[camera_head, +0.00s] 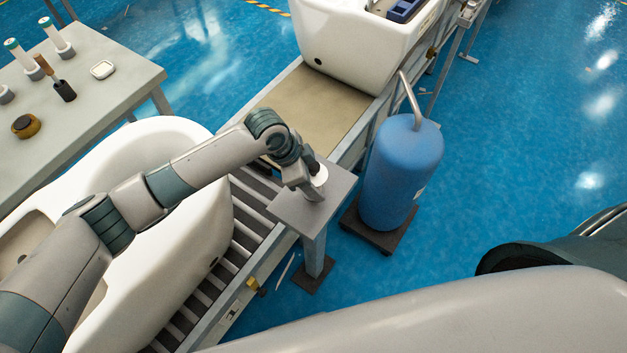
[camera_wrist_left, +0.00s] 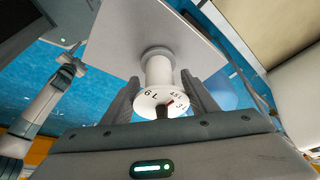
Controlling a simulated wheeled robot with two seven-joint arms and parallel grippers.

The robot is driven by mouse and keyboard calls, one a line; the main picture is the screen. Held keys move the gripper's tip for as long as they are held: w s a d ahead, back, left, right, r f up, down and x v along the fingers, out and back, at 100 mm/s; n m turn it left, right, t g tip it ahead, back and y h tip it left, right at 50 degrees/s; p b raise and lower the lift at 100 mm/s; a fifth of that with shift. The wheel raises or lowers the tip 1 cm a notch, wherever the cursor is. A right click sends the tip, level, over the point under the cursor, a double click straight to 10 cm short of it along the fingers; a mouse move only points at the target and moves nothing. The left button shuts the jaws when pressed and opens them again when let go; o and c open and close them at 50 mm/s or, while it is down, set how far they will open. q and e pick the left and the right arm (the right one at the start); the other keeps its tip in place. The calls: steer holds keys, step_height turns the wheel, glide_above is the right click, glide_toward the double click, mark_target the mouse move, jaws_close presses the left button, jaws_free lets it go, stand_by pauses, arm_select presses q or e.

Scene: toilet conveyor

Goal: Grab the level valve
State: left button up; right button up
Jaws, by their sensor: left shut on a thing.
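The level valve (camera_head: 320,177) is a small white piece on a square grey stand (camera_head: 338,190) beside the conveyor. In the left wrist view the valve (camera_wrist_left: 158,72) is a white spool shape with a round face marked "6 L" and other figures. My left gripper (camera_head: 308,183) is at the stand, shut on the valve. In the left wrist view its two fingers (camera_wrist_left: 160,100) flank the valve. The valve still stands on the grey plate (camera_wrist_left: 125,40). Part of the valve is hidden behind the gripper in the head view. My right gripper is out of view.
A blue tank (camera_head: 402,170) with a bent metal pipe stands right of the stand. White toilet bodies sit on the conveyor, one at the top (camera_head: 345,45) and one under my left arm (camera_head: 190,270). A grey table (camera_head: 110,95) with several small tools is at left.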

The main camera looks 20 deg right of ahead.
mark_target(313, 173)
arm_select(q)
steer(key=shift+r+b, duration=0.3)
steer(key=shift+r, duration=0.25)
step_height(313, 173, up, 2)
steer(key=shift+r+b, duration=0.15)
steer(key=shift+b, duration=0.5)
steer(key=s+d+r+b, duration=0.3)
steer(key=s+d+r, duration=0.4)
steer(key=s+d, duration=0.1)
steer(key=shift+s+r, duration=0.25)
steer(key=shift+s, duration=0.05)
